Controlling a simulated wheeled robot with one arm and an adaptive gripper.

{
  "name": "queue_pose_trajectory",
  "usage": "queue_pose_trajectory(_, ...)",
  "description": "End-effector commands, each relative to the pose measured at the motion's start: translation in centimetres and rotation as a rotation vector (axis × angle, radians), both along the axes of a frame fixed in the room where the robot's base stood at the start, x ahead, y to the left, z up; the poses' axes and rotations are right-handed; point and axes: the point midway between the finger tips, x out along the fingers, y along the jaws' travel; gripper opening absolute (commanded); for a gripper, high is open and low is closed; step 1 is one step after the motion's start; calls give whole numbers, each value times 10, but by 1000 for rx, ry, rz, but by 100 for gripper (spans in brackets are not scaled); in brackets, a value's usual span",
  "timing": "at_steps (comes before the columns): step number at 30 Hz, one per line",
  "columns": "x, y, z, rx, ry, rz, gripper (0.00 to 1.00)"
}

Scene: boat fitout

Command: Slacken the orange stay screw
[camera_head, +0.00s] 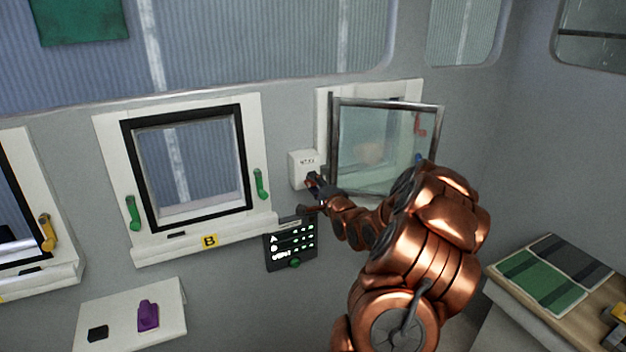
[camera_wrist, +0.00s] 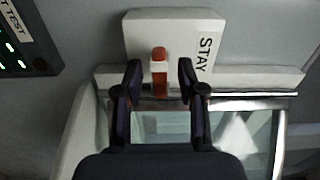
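The orange stay screw (camera_wrist: 159,62) shows in the wrist view as a small upright lever or tab on the front of a white box (camera_wrist: 175,38) marked STAY. My gripper (camera_wrist: 160,76) is open, with one dark finger on each side of the screw and a visible gap on both sides. In the head view my gripper (camera_head: 314,184) is at the lower right of the same white box (camera_head: 301,165), and the screw is hidden there.
A glazed window sash (camera_head: 380,148) stands swung out just right of the box, close to my arm. A dark panel (camera_head: 290,243) with green lights hangs below. A closed window (camera_head: 190,165) with green handles is at left. A shelf (camera_head: 165,310) holds a purple object.

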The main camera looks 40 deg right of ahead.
Motion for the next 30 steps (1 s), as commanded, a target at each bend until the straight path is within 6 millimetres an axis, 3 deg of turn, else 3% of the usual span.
queue_pose_trajectory(14,10,-2,0,1,1,2,40)
queue_pose_trajectory(26,10,-2,0,1,1,1,0)
queue_pose_trajectory(30,10,-2,-1,1,1,2,0)
